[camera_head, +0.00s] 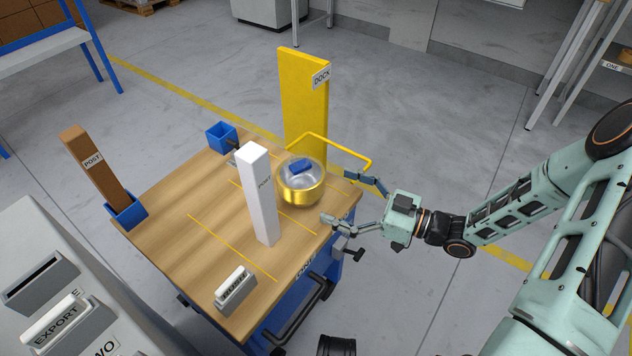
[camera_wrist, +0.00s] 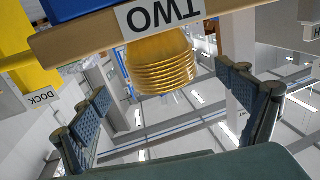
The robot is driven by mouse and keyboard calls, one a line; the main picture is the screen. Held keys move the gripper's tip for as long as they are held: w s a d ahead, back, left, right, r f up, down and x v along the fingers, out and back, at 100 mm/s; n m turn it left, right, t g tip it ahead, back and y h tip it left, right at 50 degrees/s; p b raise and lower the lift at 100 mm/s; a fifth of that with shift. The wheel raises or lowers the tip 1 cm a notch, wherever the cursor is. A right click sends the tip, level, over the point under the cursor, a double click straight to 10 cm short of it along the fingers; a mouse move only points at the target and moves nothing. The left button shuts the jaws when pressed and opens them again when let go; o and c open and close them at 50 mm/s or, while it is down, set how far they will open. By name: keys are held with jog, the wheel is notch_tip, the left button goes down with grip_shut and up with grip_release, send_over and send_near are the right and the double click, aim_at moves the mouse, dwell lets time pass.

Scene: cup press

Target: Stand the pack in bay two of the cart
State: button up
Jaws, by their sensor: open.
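The cart (camera_head: 190,185) is a wooden-topped blue table with yellow lines dividing its top. Its near right edge reads ONE; in the wrist view an upside-down TWO label (camera_wrist: 163,14) is on the edge. A gold ribbed tub (camera_head: 300,192) with a blue block inside stands at the far right; it also shows in the wrist view (camera_wrist: 160,65). A tall white carton (camera_head: 262,205) stands upright left of it. I cannot tell for certain which is the pack. My gripper (camera_head: 343,197) is open and empty at the right edge, its fingers pointing at the tub, apart from it.
A yellow DOCK panel (camera_head: 305,110) and yellow rail stand behind the tub. A brown POST block (camera_head: 95,165) stands in a blue holder at the left. A small white item in a grey holder (camera_head: 235,290) sits at the front. A grey unit with an EXPORT slot is at lower left.

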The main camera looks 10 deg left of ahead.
jog(key=d, duration=0.3)
jog(key=shift+s+d, duration=0.25)
jog(key=shift+s, duration=0.1)
